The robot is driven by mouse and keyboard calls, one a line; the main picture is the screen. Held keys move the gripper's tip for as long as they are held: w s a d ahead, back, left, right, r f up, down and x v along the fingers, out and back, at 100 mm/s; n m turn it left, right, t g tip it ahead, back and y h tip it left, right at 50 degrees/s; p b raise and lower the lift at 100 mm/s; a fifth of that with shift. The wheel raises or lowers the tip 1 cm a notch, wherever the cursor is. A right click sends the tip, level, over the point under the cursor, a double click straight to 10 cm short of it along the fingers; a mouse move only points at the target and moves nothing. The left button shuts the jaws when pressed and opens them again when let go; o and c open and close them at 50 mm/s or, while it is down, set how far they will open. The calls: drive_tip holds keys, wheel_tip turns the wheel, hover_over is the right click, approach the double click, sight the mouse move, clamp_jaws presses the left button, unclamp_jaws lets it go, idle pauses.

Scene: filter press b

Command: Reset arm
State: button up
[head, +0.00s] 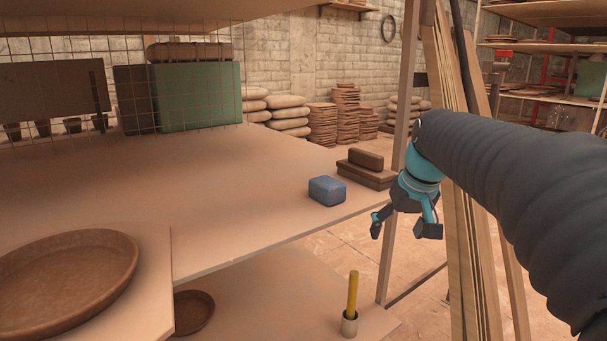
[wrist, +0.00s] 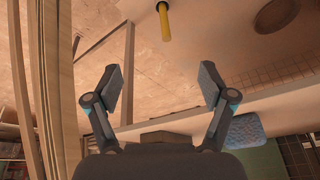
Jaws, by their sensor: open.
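My gripper (head: 406,229) is open and empty. In the head view it hangs off the right front edge of the upper shelf, to the right of a blue block (head: 327,191). In the wrist view the two fingers (wrist: 163,92) stand wide apart with nothing between them. The blue block also shows in the wrist view (wrist: 245,132), to the right of the right finger. My arm comes in from the right side of the head view.
Brown blocks (head: 366,171) lie behind the blue block. A large brown dish (head: 68,272) sits at the left. A post (head: 396,180) and leaning planks (head: 468,270) are close to my gripper.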

drive_tip(key=s+f, duration=0.4)
drive_tip(key=s, duration=0.4)
drive_tip(key=s+a+f+t, duration=0.1)
drive_tip(key=s+f, duration=0.3)
drive_tip(key=s, duration=0.4)
drive_tip(key=s+a+f+m+h, duration=0.1)
drive_tip(key=s+f, duration=0.3)
drive_tip(key=s, duration=0.4)
drive_tip(key=shift+a, duration=0.25)
